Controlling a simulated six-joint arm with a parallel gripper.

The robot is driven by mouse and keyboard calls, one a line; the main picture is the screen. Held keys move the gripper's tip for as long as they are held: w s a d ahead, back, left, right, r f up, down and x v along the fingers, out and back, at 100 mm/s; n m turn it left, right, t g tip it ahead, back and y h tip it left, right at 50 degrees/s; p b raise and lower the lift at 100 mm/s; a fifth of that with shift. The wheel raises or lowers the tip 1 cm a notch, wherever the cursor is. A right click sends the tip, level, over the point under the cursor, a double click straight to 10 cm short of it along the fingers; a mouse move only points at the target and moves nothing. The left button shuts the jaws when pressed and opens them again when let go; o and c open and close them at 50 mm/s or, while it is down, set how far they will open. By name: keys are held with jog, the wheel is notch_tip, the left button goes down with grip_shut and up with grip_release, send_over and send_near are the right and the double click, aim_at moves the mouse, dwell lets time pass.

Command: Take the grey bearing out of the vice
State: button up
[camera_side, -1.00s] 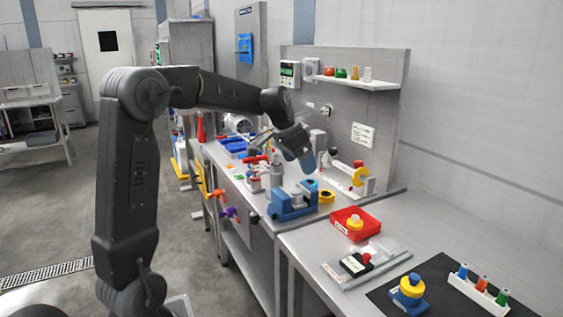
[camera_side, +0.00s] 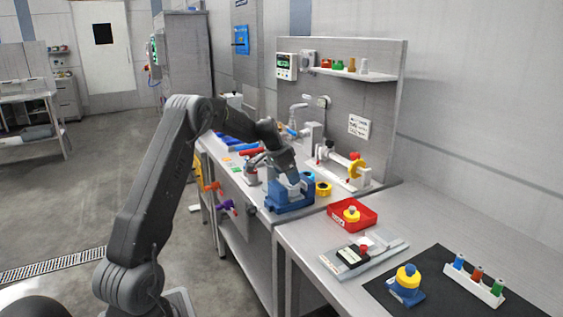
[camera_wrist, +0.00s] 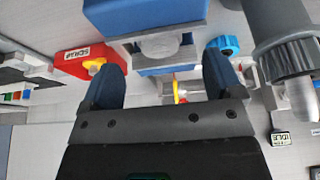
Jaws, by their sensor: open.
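The blue vice (camera_side: 291,207) stands on the bench near its front edge; in the wrist view its blue body (camera_wrist: 140,14) is at the top centre. The grey bearing (camera_wrist: 158,47) sits between the vice's jaws in the wrist view. In the side view my gripper largely hides it. My gripper (camera_side: 288,183) is low over the vice. In the wrist view my gripper (camera_wrist: 163,62) is open, its two blue fingers apart to either side of the bearing, with nothing held. I cannot tell whether the fingers touch the vice.
A yellow ring-shaped part (camera_side: 323,189) and a blue one (camera_side: 308,177) lie right behind the vice. A red scrap bin (camera_side: 352,215) with a yellow part stands to the right.

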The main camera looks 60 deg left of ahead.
jog(key=shift+x, duration=2.7)
jog(key=c, duration=1.2)
jog(key=shift+r, duration=0.1)
jog(key=shift+s, duration=0.1)
jog(key=shift+c, duration=0.2)
jog(key=shift+r, duration=0.25)
notch_tip(320, 180, up, 11)
jog(key=shift+f, duration=0.25)
dwell(0.5)
